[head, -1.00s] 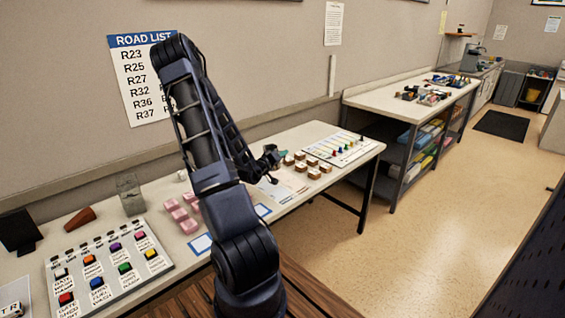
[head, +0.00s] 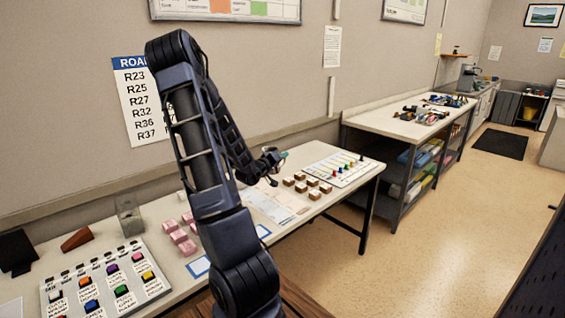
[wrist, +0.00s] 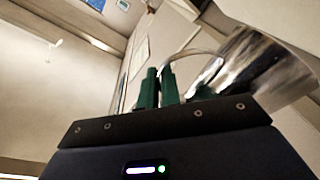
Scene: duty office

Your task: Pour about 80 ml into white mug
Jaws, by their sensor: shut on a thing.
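My gripper (wrist: 160,88) has green fingers, close together in the wrist view. They are shut at the curved handle of a shiny metal jug (wrist: 262,68). The jug is tilted in that view, and what is inside it cannot be seen. In the head view, my gripper (head: 277,157) is beyond my arm, above the table's back part. Its fingertips are small there, and the jug cannot be made out. I cannot make out a white mug in either view.
A second workbench (head: 385,121) stands further right. A machine (head: 468,76) stands on the far counter.

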